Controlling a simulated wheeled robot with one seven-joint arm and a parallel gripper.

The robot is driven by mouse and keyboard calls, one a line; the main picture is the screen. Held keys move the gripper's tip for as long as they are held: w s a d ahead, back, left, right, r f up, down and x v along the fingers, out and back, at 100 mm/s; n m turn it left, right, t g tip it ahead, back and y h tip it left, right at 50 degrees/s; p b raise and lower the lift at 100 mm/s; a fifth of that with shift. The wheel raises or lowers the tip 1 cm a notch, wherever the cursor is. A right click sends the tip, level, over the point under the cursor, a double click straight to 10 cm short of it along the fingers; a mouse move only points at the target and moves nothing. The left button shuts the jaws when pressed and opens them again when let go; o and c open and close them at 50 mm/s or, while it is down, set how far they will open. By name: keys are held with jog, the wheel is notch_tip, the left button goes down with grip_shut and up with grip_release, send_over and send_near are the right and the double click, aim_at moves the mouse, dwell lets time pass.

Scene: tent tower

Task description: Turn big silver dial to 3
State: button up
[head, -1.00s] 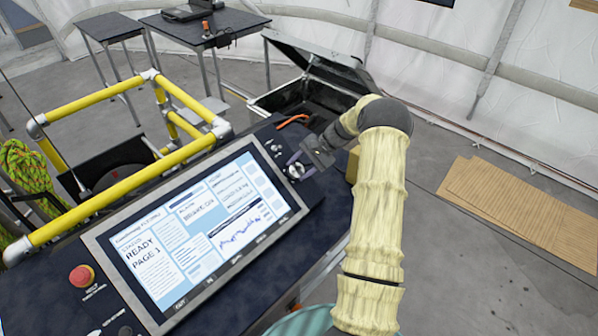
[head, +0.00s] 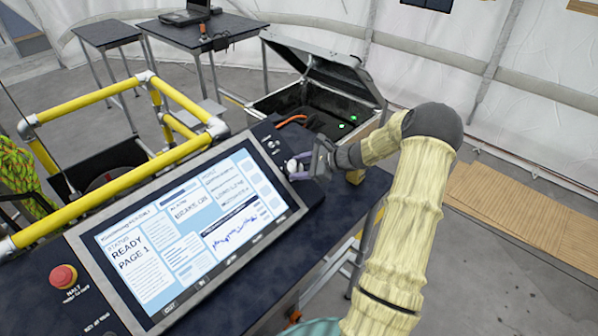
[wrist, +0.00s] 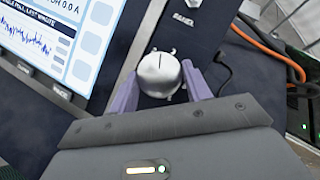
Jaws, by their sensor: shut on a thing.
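The big silver dial (wrist: 160,74) sits on the dark panel right of the screen. In the wrist view it is round, with a dark pointer line near the top of its face. It also shows, small and partly hidden, in the head view (head: 292,166). My gripper (wrist: 162,84) has its two purple fingers on either side of the dial and is shut on it. In the head view my gripper (head: 300,166) reaches the dial from the right. I cannot read the numbers around the dial.
A screen (head: 190,225) reading READY PAGE 1 fills the console's middle. A red stop button (head: 63,276) is at its lower left. Yellow rails (head: 110,195) and an open case (head: 320,95) stand behind.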

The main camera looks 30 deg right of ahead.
jog(key=shift+s+f+m+t+h+b, duration=0.1)
jog(key=shift+m+t+h+b, duration=0.35)
jog(key=shift+m+b, duration=0.55)
jog(key=shift+s+f+m+t+h+b, duration=0.1)
jog(key=shift+m+t+h+b, duration=0.15)
jog(key=shift+m+t+b, duration=0.65)
jog(key=shift+m+g, duration=0.35)
jog(key=shift+m, duration=0.05)
jog(key=o, duration=0.7)
jog(key=shift+r, duration=0.1)
jog(key=b+v, duration=0.1)
jog(key=v, duration=1.6)
jog(key=shift+s+r+b, duration=0.1)
jog(key=shift+s+b, duration=0.1)
jog(key=shift+b, duration=0.2)
